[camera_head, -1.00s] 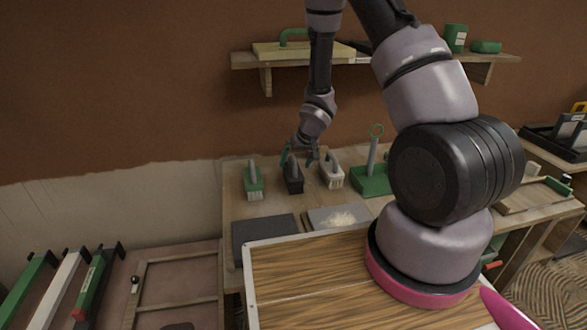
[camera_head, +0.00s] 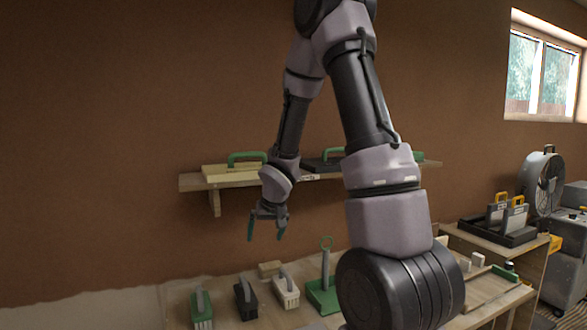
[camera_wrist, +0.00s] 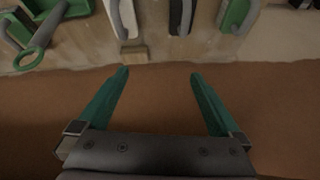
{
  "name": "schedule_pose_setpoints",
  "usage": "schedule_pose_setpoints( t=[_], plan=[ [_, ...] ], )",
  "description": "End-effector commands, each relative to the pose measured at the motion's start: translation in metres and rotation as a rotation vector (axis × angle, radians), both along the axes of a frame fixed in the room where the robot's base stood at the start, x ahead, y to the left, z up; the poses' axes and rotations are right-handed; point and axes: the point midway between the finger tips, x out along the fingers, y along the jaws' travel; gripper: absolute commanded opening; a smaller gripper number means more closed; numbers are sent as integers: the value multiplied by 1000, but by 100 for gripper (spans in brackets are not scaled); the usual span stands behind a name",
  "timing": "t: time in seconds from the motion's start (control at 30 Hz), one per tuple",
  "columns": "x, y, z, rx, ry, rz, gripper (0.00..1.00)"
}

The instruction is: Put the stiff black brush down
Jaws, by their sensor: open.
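The stiff black brush (camera_head: 245,299) stands on the workbench between a green brush (camera_head: 202,308) and a white brush (camera_head: 286,289), its grey handle up. My gripper (camera_head: 266,236) is open and empty in the air above the bench, apart from the brushes. In the wrist view the black brush (camera_wrist: 180,17) is at the top edge, partly cut off, beyond my spread green fingers (camera_wrist: 160,75). Nothing is between the fingers.
A wall shelf (camera_head: 230,179) with green-handled floats is just behind and above my gripper. A small wooden block (camera_head: 269,268) and a green tool with a ring handle (camera_head: 324,288) are on the bench. A fan (camera_head: 541,181) stands at the right.

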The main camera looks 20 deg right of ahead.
Motion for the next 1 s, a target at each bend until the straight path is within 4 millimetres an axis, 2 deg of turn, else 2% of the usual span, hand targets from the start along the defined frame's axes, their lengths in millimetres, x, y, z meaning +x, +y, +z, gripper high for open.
schedule_pose_setpoints(
  t=[0.03, 0.2, 0.37, 0.5, 0.7, 0.8, 1.0],
  plan=[
    [-4, -7, 26, -11, -23, -27, 100],
    [-33, -25, 91, -30, -52, -109, 100],
    [-71, -34, 143, -13, -68, -169, 100],
    [-110, -34, 182, 29, -78, -203, 100],
    [-171, -22, 224, 121, -91, -214, 100],
    [-199, -13, 238, 170, -97, -202, 100],
    [-234, 1, 252, 239, -104, -172, 100]
  ],
)
